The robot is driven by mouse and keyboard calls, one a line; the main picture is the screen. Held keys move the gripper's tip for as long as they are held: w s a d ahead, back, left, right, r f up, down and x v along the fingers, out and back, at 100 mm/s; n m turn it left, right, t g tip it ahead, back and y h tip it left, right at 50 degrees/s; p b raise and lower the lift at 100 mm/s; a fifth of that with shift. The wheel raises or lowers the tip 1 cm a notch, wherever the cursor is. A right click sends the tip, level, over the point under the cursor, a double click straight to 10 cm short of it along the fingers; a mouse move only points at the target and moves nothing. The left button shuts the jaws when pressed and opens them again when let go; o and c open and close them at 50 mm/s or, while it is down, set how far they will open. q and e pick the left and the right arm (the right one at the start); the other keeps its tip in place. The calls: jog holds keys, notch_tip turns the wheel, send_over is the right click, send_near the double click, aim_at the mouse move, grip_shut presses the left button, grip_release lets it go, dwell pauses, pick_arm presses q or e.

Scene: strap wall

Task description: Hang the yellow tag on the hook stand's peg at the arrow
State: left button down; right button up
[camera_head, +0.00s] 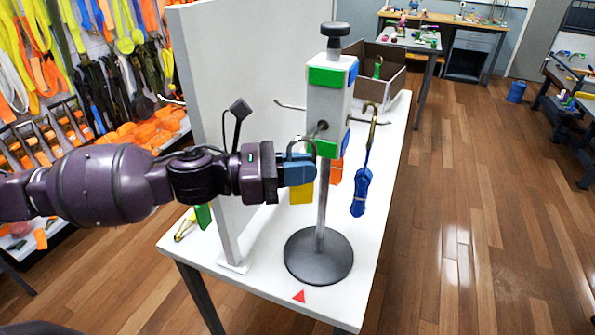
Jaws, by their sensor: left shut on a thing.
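The yellow tag (301,193) hangs below the blue fingertips of my left gripper (300,173), which is shut on it. A grey metal loop (300,141) shows just above the fingers, close to the stand's head. The hook stand (326,106) has a white head with green and blue patches, a thin post and a round dark base (319,257). A peg (322,126) on the near face points roughly toward me; whether the loop touches it I cannot tell. A red arrow (299,296) lies on the table before the base. My right gripper is not in view.
A blue tag (361,192) hangs from a right-hand peg. An orange tag (336,170) hangs behind the post. A white upright panel (231,90) stands left of the stand. An open box (392,84) is at the table's back.

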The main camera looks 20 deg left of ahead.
pick_arm(q)
jog(key=shift+w+d+f+b, duration=0.1)
jog(key=shift+w+f+b, duration=0.2)
jog(key=shift+w, duration=0.65)
jog(key=shift+w+a+f+b, duration=0.1)
jog(key=shift+w+f+b, duration=0.15)
jog(key=shift+w, duration=0.7)
jog(key=shift+w+d+f+b, duration=0.1)
jog(key=shift+w+f+b, duration=0.15)
jog(key=shift+w, duration=0.7)
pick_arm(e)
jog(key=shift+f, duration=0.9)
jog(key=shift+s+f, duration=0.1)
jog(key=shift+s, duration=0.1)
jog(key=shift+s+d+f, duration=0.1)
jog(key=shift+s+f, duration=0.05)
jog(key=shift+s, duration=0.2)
pick_arm(q)
jog(key=c, duration=1.2)
grip_release()
jog(key=shift+o, duration=0.4)
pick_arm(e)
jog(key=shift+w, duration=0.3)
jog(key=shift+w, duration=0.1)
pick_arm(q)
jog(key=shift+f, duration=0.1)
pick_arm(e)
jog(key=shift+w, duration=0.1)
